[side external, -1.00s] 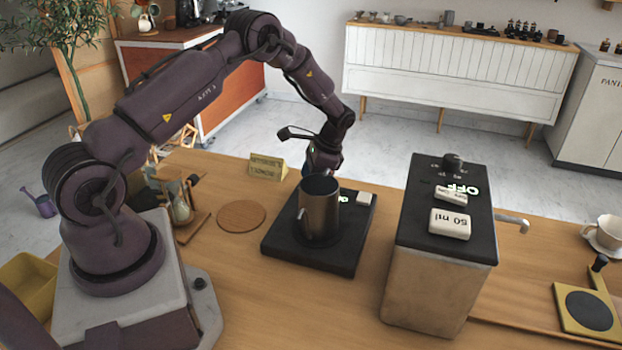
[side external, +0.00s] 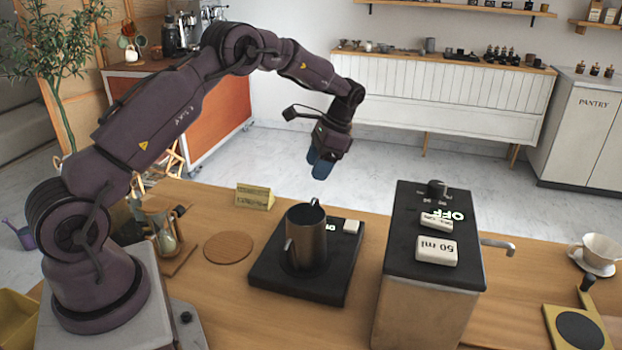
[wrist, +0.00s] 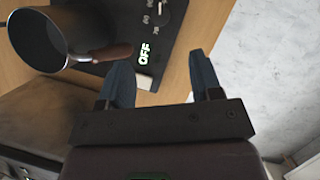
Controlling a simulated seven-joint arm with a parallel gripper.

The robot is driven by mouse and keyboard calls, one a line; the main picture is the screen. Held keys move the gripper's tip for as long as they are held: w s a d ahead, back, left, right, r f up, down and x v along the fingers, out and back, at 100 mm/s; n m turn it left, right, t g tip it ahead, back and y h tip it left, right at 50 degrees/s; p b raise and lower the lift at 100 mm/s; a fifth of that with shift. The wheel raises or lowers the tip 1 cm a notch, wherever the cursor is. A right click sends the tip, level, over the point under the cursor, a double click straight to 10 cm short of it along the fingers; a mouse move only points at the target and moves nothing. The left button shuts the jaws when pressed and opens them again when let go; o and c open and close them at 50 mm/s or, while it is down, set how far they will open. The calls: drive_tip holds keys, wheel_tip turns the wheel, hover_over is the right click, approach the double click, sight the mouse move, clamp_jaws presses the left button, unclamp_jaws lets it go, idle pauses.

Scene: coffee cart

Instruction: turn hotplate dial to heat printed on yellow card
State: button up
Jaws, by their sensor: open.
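The black hotplate (side external: 270,276) lies on the wooden counter with a grey metal pitcher (side external: 306,248) standing on it. In the wrist view the hotplate (wrist: 178,20) shows a lit green OFF, a pale button and a round dark dial (wrist: 158,14) with small printed labels too blurred to read. The pitcher hides the dial in the side view. The yellow card (side external: 254,197) stands behind the hotplate, its print too small to read. My gripper (side external: 321,165) is open and empty, raised above and behind the hotplate. Its two blue fingers (wrist: 162,78) are spread apart in the wrist view.
A tall dispenser (side external: 430,300) with its own knob, OFF display, 50 ml button and side spout stands right of the hotplate. A round wooden coaster (side external: 228,247) and an hourglass-like item (side external: 163,230) are left. A white cup (side external: 597,252) is far right.

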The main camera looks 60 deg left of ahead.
drive_tip(key=shift+r, duration=0.2)
drive_tip(key=s+a+r+n+t+h, duration=0.1)
drive_tip(key=s+a+r+n+t, duration=0.15)
drive_tip(key=s+n, duration=0.4)
drive_tip(key=f+n, duration=0.2)
drive_tip(key=f, duration=0.3)
drive_tip(key=w+f+n+t, duration=0.1)
drive_tip(key=f+n, duration=0.1)
drive_tip(key=f, duration=0.3)
drive_tip(key=d+f+n, duration=0.1)
drive_tip(key=f+n, duration=0.2)
drive_tip(key=f, duration=0.1)
drive_tip(key=shift+w+f+t, duration=0.35)
drive_tip(key=shift+f, duration=0.05)
